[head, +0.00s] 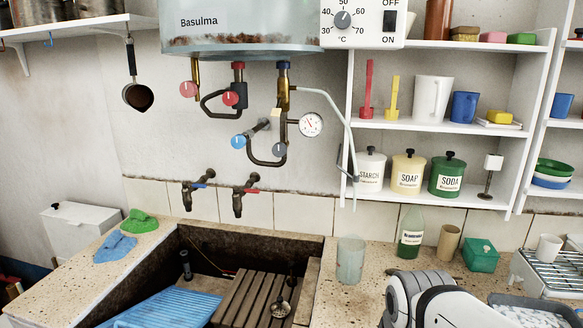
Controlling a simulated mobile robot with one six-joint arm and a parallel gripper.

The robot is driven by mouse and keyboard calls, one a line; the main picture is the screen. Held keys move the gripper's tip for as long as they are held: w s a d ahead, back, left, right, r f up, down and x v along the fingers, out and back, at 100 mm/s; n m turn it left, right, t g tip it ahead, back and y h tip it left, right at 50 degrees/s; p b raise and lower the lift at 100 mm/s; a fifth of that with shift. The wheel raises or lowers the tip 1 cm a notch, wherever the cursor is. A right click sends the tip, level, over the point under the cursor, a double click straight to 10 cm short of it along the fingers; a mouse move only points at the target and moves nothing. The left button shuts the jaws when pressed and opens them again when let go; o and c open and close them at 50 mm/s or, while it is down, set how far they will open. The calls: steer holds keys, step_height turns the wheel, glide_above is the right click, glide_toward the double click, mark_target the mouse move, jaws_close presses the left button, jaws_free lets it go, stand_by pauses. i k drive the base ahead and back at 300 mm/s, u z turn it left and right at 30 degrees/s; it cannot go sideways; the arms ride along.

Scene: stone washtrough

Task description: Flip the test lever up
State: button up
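The boiler (250,35) hangs on the wall, a clear tank marked "Basulma" with brown matter at its bottom. Under its right part a brass valve body (284,95) sits on the pipe. A small tan piece (276,112) sticks out at its left; it may be the test lever, but it is too small to tell its position. No part is labelled as a test lever. Part of my white arm shows at the bottom right, well below and right of the valve. My gripper is not in view.
A thin grey tube runs down right to the shelf (430,127). Below are two wall taps (239,203) and the stone trough (120,262). A glass (350,259) stands on the right ledge.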

mark_target(276, 112)
steer(key=u, duration=0.7)
steer(key=k, duration=0.7)
steer(key=z, duration=0.8)
steer(key=i, duration=1)
